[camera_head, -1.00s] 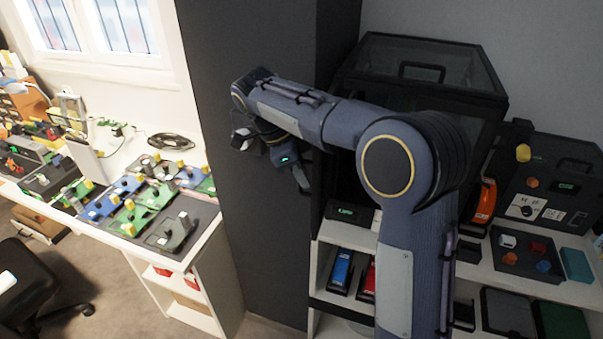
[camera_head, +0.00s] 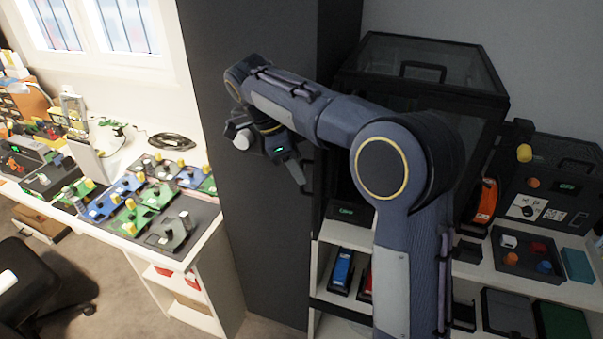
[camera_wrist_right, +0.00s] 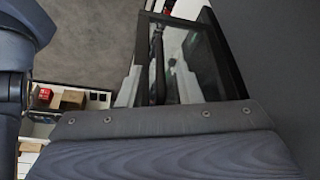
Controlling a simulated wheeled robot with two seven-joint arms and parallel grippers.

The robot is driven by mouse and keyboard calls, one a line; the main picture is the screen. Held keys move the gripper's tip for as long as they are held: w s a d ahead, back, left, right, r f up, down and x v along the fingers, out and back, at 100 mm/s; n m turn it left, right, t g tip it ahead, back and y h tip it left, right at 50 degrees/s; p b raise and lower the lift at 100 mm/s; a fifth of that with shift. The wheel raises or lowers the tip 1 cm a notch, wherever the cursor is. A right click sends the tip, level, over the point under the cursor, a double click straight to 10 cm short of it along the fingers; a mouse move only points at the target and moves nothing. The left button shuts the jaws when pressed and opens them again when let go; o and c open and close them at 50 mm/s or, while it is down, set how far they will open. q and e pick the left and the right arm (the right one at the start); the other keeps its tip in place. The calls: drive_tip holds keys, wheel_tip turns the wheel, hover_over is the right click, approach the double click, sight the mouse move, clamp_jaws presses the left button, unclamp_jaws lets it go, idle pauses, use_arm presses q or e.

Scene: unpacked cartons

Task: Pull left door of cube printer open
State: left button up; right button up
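The cube printer (camera_head: 425,62) is a black box with a clear top and a lid handle, standing on a white shelf behind my right arm. Its front is largely covered by the arm. My right gripper (camera_head: 301,184) points down at the printer's left front side, beside a dark upright edge. Whether its fingers touch the left door or its handle cannot be told. In the right wrist view, a black-framed glass panel with a dark bar (camera_wrist_right: 157,65) shows beyond my grey wrist part; it looks like the door. The fingertips are hidden there. My left gripper is out of view.
A dark grey wall column (camera_head: 255,220) stands close left of the gripper. A white table (camera_head: 205,235) with coloured parts is further left.

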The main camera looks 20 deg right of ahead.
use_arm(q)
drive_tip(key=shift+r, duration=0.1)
use_arm(e)
drive_tip(key=v, duration=0.5)
drive_tip(key=shift+a+r, duration=0.1)
drive_tip(key=shift+r, duration=0.05)
